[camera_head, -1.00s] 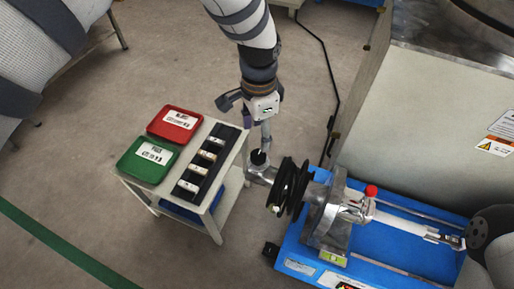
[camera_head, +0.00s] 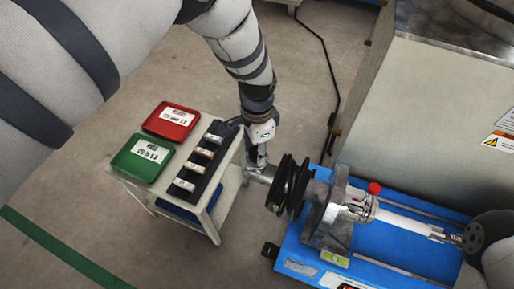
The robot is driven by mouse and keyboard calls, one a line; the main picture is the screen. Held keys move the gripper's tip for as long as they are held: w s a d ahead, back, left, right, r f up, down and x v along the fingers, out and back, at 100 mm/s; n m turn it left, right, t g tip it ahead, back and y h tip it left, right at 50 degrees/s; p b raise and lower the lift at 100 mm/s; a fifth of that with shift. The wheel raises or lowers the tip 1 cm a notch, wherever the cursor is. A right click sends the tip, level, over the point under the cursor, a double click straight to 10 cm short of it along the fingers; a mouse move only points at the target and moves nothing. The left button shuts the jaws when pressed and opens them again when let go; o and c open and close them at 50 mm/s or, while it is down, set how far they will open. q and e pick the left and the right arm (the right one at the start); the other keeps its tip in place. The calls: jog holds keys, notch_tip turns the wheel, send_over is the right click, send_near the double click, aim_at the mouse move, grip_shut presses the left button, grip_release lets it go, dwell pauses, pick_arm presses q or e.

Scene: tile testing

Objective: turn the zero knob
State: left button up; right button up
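A blue-based machine (camera_head: 297,267) stands at the right, with a black ribbed wheel (camera_head: 289,186) and a metal neck (camera_head: 262,173) reaching left from it. A small dark knob with a pale mark, likely the zero knob, showed at the neck's left end earlier; it is now hidden behind my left gripper. My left gripper (camera_head: 257,156) comes down from above with its fingertips right at that end of the neck. Whether its fingers touch or hold the knob cannot be made out. My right gripper is not in view.
A small cart (camera_head: 226,190) left of the neck carries a red tray (camera_head: 172,121), a green tray (camera_head: 142,158) and a black rack (camera_head: 204,160) with several pale tiles. A red ball-topped lever (camera_head: 374,188) stands on the machine. A large pale cabinet (camera_head: 430,130) is behind it.

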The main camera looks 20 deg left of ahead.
pick_arm(q)
jog(key=shift+n, duration=0.4)
jog(key=shift+r+n+p, duration=0.1)
jog(key=shift+n+p, duration=0.5)
jog(key=shift+n, duration=0.4)
jog(key=n, duration=0.2)
jog(key=shift+n+p, duration=0.35)
jog(key=shift+n, duration=0.05)
jog(key=n+p, duration=0.1)
jog(key=n, duration=0.5)
jog(key=o, duration=1.2)
jog(key=shift+c, duration=0.2)
